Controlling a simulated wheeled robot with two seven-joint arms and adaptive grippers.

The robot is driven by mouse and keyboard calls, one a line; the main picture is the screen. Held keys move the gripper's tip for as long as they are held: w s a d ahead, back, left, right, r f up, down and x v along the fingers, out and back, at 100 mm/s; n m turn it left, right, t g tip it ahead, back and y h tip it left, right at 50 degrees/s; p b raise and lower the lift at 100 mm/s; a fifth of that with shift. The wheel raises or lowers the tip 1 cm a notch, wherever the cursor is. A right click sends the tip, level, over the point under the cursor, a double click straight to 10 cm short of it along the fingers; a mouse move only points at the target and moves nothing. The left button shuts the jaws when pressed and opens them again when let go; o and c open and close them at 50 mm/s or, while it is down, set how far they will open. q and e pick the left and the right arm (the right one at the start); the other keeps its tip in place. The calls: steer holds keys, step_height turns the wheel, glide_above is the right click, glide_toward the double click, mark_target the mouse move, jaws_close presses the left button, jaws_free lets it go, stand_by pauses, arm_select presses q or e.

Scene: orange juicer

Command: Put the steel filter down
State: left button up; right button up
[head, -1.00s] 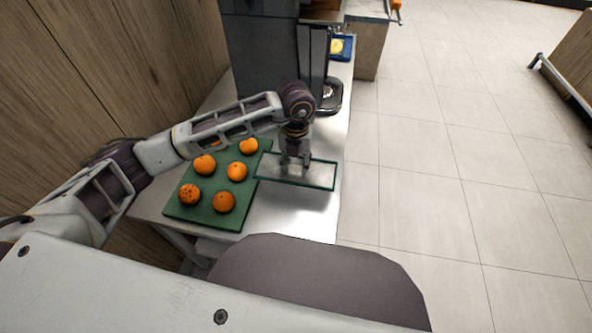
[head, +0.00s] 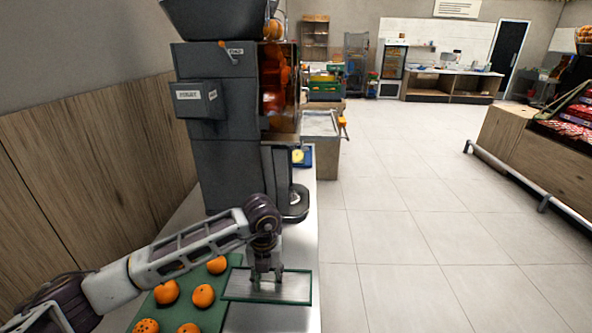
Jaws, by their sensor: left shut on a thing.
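The steel filter (head: 292,288) is a flat rectangular panel with a green rim. It is at the lower middle of the head view, over the steel table (head: 270,318) and beside the green board. My left gripper (head: 266,280) comes down on it from above and is shut on it near its middle. I cannot tell whether the filter touches the table or hangs just above it. My right gripper is not in view.
Several oranges (head: 204,295) lie on the green board (head: 222,311) to the left. The dark juicer (head: 225,135) stands behind, with a round drip tray (head: 296,203) at its foot. Open floor lies to the right.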

mark_target(243, 283)
arm_select(q)
steer(key=shift+a+m, duration=0.1)
steer(key=shift+m, duration=0.2)
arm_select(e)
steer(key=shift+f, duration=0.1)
